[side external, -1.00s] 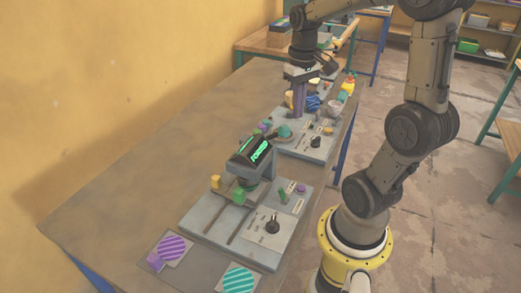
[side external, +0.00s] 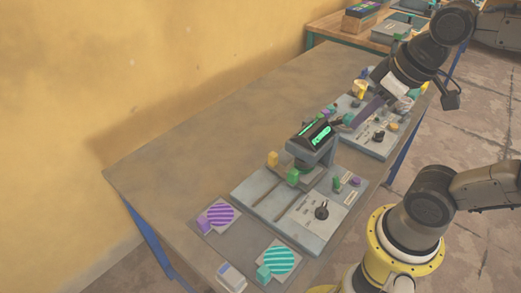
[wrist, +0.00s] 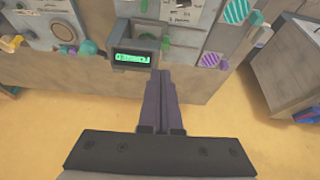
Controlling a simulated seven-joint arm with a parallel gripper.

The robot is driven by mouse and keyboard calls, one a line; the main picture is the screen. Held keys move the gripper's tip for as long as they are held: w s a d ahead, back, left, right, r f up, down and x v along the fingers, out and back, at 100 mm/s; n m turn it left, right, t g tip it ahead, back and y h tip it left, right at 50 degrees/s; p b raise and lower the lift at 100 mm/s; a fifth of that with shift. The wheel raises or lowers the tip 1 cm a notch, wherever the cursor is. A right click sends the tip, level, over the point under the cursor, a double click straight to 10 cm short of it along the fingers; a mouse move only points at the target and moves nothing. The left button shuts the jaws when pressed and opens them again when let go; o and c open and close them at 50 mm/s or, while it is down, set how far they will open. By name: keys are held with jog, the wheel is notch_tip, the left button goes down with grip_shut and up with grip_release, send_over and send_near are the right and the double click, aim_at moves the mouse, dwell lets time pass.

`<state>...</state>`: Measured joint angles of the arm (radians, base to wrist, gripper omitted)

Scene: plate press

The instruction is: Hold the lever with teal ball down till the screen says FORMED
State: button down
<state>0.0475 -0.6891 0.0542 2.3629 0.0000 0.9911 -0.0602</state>
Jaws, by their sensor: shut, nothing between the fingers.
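The near press has a dark screen (side external: 316,134) with bright green letters, too small to read surely. The screen also shows in the wrist view (wrist: 132,58). The teal ball (side external: 348,118) is just behind the screen, beside my fingertips in the side view; the wrist view shows a teal ball (wrist: 88,47) left of the screen. The lever's angle is unclear. My gripper (side external: 359,121) is shut and empty, its purple fingers slanting down-left. In the wrist view the fingertips (wrist: 160,73) are right of the screen, apart from the teal ball.
A purple striped plate (side external: 220,216) and a teal striped plate (side external: 278,261) lie at the front. Yellow (side external: 272,159) and green (side external: 293,177) knobs stand on the press base. A second panel (side external: 368,138) with several parts is behind. The table's left side is bare.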

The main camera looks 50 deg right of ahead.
jog(key=shift+s+a+f+t, duration=0.2)
jog(key=shift+s+f, duration=0.15)
jog(key=shift+f, duration=0.15)
jog(key=shift+s+a+f+t, duration=0.2)
jog(key=shift+s+f, duration=0.15)
jog(key=shift+f, duration=0.1)
dwell(0.6)
